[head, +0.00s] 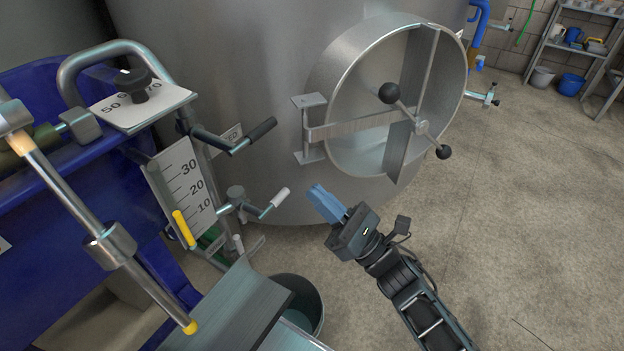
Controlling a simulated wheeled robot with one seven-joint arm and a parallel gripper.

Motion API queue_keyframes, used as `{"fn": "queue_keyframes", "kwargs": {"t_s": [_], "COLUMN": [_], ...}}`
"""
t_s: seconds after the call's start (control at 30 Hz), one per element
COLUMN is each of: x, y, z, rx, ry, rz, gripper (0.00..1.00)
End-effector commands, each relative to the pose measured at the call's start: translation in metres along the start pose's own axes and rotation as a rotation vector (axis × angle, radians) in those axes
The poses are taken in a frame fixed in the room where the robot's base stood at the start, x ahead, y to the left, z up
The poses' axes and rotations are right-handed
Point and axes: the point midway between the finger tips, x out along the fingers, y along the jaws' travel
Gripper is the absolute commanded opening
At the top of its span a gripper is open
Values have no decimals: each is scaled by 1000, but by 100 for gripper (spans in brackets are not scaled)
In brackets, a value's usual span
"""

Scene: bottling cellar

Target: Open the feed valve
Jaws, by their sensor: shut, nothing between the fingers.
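A valve lever with a black grip (256,134) juts out in front of the tank, pointing up and to the right. A white label (228,137) is partly hidden behind it; I can read only its end, "ED". A second, lower lever with a white grip (273,203) sits beside the numbered scale. My gripper (322,198) has blue fingers, shut and empty. It is in front of the tank, right of both levers and below the round hatch, apart from all of them in the picture.
A scale plate (183,180), a blue machine body (40,225) and metal rods crowd the left. A bucket (310,300) stands below.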

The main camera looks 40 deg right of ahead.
Motion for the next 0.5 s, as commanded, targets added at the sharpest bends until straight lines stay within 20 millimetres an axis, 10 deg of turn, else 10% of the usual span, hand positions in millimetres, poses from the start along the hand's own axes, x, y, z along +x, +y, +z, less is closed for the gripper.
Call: {"fn": "queue_keyframes", "kwargs": {"t_s": [0.5], "x": [95], "y": [0], "z": [12], "rx": [1], "ry": [0], "rz": [1], "gripper": [0]}}
